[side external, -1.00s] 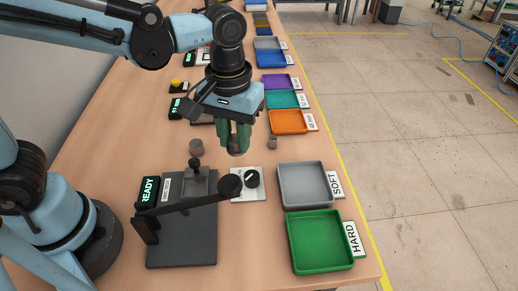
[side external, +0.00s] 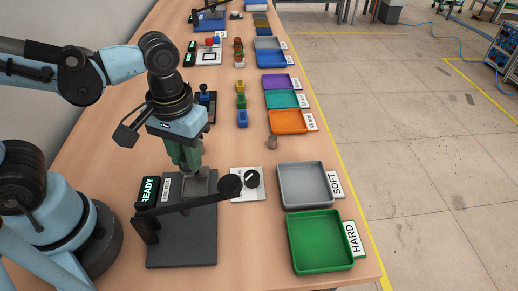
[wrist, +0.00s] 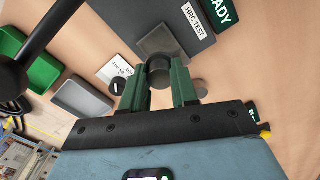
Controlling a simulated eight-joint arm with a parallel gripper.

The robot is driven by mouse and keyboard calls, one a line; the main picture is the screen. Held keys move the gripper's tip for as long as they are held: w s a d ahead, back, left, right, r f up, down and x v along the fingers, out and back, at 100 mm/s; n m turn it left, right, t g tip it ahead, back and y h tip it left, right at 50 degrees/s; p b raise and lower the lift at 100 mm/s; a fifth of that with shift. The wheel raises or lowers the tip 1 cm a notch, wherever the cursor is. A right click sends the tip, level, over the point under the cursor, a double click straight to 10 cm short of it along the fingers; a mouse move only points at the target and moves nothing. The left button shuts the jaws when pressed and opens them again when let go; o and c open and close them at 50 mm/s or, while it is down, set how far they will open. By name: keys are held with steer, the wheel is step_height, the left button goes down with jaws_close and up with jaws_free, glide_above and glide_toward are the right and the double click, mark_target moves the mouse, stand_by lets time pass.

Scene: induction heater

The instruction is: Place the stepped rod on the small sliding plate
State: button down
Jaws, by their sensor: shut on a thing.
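My gripper (side external: 190,167) is shut on a dark round metal piece, apparently the stepped rod, whose end (wrist: 159,70) shows between the green fingers in the wrist view. Its steps cannot be made out. In the side view the fingers hide most of it. The gripper is at the back edge of the small grey sliding plate (side external: 202,186), which is on the dark tester base (side external: 183,240). In the wrist view the plate (wrist: 160,42) lies just beyond the rod's end. I cannot tell whether rod and plate touch.
A black lever with a round knob (side external: 230,187) spans above the tester base. A white card with a black dial (side external: 247,183) lies to its right. Grey SOFT (side external: 304,184) and green HARD (side external: 320,240) trays stand farther right. A small cylinder (side external: 271,142) stands behind the card.

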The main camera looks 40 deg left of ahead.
mark_target(195, 188)
steer(key=shift+f, duration=3)
steer(key=shift+f, duration=0.15)
steer(key=c, duration=0.9)
jaws_free()
steer(key=shift+o, duration=0.2)
steer(key=shift+r, duration=6.05)
steer(key=w+a+f+m+t, duration=0.1)
steer(key=w+a+m+t, duration=0.2)
steer(key=w+a+t, duration=0.3)
steer(key=shift+a+m+t, duration=0.3)
steer(key=shift+a+t, duration=0.3)
steer(key=shift+a, duration=0.15)
